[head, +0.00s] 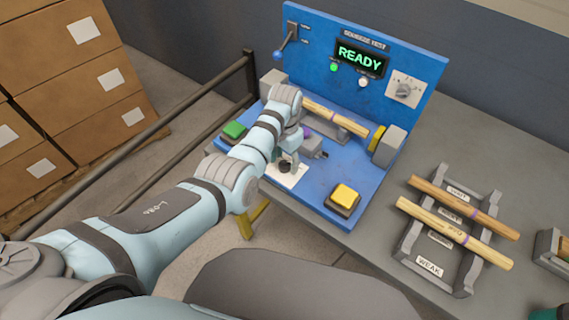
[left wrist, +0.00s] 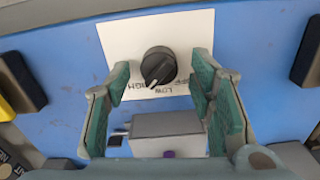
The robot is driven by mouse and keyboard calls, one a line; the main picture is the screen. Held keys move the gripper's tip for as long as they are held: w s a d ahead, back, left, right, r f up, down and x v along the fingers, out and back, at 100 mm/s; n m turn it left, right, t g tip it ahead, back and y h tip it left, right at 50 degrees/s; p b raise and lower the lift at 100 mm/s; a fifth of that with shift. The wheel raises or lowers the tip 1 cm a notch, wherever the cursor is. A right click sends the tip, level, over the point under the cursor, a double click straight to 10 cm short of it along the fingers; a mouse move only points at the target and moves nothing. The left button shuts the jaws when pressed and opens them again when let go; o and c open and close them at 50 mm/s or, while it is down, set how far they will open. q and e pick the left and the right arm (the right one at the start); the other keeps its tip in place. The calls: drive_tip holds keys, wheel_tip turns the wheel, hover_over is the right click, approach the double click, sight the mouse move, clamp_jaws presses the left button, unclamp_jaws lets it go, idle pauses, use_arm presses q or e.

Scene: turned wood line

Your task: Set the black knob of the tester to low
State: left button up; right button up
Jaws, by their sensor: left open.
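The tester (head: 340,190) is a blue bench unit with an upright back panel; its display reads READY. The black knob (left wrist: 158,65) sits on a white plate (left wrist: 118,40) with upside-down labels. In the head view the black knob (head: 285,166) is partly hidden by my left gripper (head: 289,158). The left gripper (left wrist: 160,88) is open, its green-padded fingers on either side of the knob, apart from it. The right gripper is not in view.
A green button (head: 234,130), a yellow button (head: 344,195) and a lever (head: 284,46) are on the tester. A wooden rod (head: 335,117) lies across it. A grey rack (head: 408,245) holds two rods at right. A dark rail (head: 150,135) and boxes stand left.

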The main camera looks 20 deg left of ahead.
use_arm(q)
drive_tip(key=shift+s+f, duration=0.1)
drive_tip(key=shift+f, duration=0.35)
drive_tip(key=shift+r, duration=0.1)
drive_tip(key=c, duration=1.2)
drive_tip(key=shift+o, duration=0.2)
drive_tip(key=shift+n, duration=0.3)
drive_tip(key=n+p, duration=0.1)
drive_tip(key=n, duration=0.2)
drive_tip(key=shift+p, duration=0.35)
drive_tip(key=shift+n+p, duration=0.45)
drive_tip(key=shift+n, duration=2.15)
